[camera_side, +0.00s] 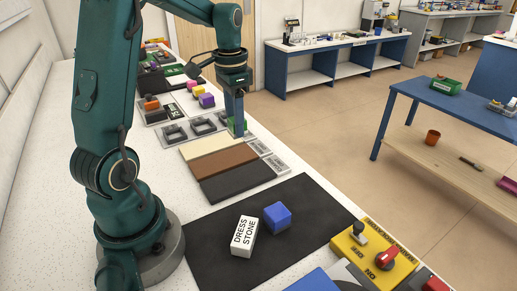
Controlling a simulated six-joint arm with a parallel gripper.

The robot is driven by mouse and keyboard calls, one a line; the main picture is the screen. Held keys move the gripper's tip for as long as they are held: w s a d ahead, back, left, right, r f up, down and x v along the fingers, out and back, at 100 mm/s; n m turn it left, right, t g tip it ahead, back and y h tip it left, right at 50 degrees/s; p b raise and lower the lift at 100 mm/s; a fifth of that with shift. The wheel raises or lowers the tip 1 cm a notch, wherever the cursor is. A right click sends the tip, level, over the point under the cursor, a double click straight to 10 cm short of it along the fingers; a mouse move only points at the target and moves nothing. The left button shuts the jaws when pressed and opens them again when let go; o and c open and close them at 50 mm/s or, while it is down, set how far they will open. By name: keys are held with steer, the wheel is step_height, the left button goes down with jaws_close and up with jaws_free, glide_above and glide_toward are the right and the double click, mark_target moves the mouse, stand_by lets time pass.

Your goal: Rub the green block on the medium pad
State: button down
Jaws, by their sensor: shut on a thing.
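My gripper (238,122) points down and is shut on the green block (245,127), whose sides show around the fingers. The block is at the far right end of the cream pad (208,147), beside the grey holders; I cannot tell if it touches anything below. Three flat pads lie side by side: cream, brown (218,160) in the middle, and dark grey (235,181) nearest. Small grey label plates (276,164) sit at their right ends; their writing is too small to read, so I cannot tell which says medium.
Grey holders with square recesses (203,125) lie behind the pads. A blue block (277,216) and a white dress stone (243,237) rest on a black mat (210,258) in front. A yellow switch box (372,257) stands at front right. Purple (206,101) and other coloured blocks stand farther back.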

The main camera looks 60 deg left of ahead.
steer(key=a, duration=0.1)
steer(key=w+a+f, duration=0.1)
steer(key=a, duration=0.1)
steer(key=shift+w+a+f, duration=0.25)
steer(key=shift+w+f, duration=0.1)
steer(key=shift+w, duration=0.05)
steer(key=shift+f, duration=0.6)
step_height(320, 180, down, 5)
steer(key=shift+r, duration=0.15)
glide_above(206, 166)
stand_by(0.3)
steer(key=shift+f, duration=0.55)
stand_by(1.0)
